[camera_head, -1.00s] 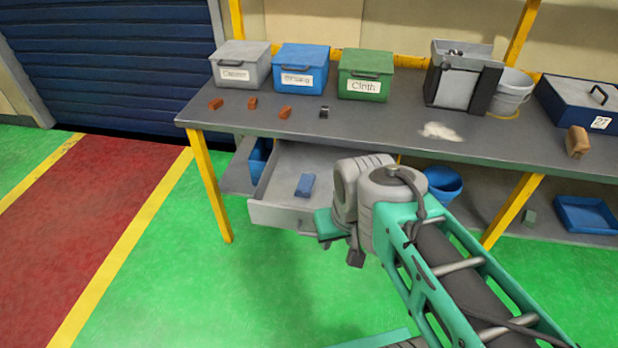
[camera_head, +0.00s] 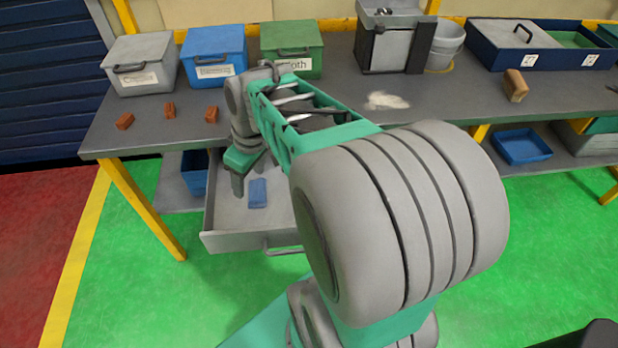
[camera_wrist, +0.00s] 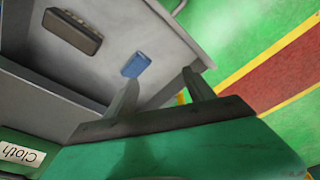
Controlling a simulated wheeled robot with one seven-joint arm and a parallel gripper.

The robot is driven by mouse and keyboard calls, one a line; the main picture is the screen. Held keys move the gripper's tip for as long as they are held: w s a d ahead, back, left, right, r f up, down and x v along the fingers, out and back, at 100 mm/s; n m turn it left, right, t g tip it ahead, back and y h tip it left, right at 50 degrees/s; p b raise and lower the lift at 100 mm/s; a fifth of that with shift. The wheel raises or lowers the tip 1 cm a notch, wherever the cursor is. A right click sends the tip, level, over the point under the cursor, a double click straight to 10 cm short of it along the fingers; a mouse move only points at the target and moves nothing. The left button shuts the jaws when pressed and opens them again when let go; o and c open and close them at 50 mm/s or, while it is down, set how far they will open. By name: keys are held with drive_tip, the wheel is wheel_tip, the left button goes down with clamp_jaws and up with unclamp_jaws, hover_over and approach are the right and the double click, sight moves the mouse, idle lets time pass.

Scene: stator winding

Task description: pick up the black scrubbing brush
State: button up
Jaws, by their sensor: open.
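A dark block-shaped brush (camera_wrist: 72,32), blackish with a brownish top, lies in the open grey drawer, at the upper left in the wrist view. In the head view my arm hides that part of the drawer. A blue block (camera_head: 258,193) lies in the drawer too; it also shows in the wrist view (camera_wrist: 136,64), between the brush and my fingers. My gripper (camera_wrist: 160,78) is open and empty, its two fingers spread, apart from the brush. In the head view my gripper (camera_head: 250,180) is over the drawer, partly hidden by my arm.
The drawer (camera_head: 228,241) is pulled out below the grey workbench (camera_head: 150,112). Grey, blue (camera_head: 213,55) and green (camera_head: 293,40) lidded boxes stand on the bench, with several reddish blocks in front. A tan block (camera_head: 515,86) is at the right. The green floor is clear at left.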

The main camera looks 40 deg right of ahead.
drive_tip(key=shift+o, duration=0.6)
drive_tip(key=w+d+f+n+y, duration=0.1)
drive_tip(key=d+f+n, duration=0.2)
drive_tip(key=d, duration=1)
wheel_tip(320, 180, down, 4)
drive_tip(key=shift+w+r+n+y, duration=0.2)
drive_tip(key=shift+w+n+y, duration=0.05)
drive_tip(key=shift+n+y, duration=0.15)
drive_tip(key=s+d+f+n, duration=0.1)
drive_tip(key=d, duration=0.1)
drive_tip(key=s+d+f+n, duration=0.1)
drive_tip(key=d+f, duration=0.1)
drive_tip(key=d, duration=0.1)
drive_tip(key=s+d+f+n+y, duration=0.1)
drive_tip(key=d+f, duration=0.1)
drive_tip(key=d, duration=0.1)
drive_tip(key=shift+d+t, duration=0.1)
drive_tip(key=shift+t, duration=0.2)
drive_tip(key=p+x, duration=0.1)
drive_tip(key=x, duration=0.6)
drive_tip(key=shift+w+f, duration=0.1)
drive_tip(key=shift+f, duration=0.15)
drive_tip(key=shift+f, duration=0.15)
drive_tip(key=shift+c, duration=0.3)
clamp_jaws()
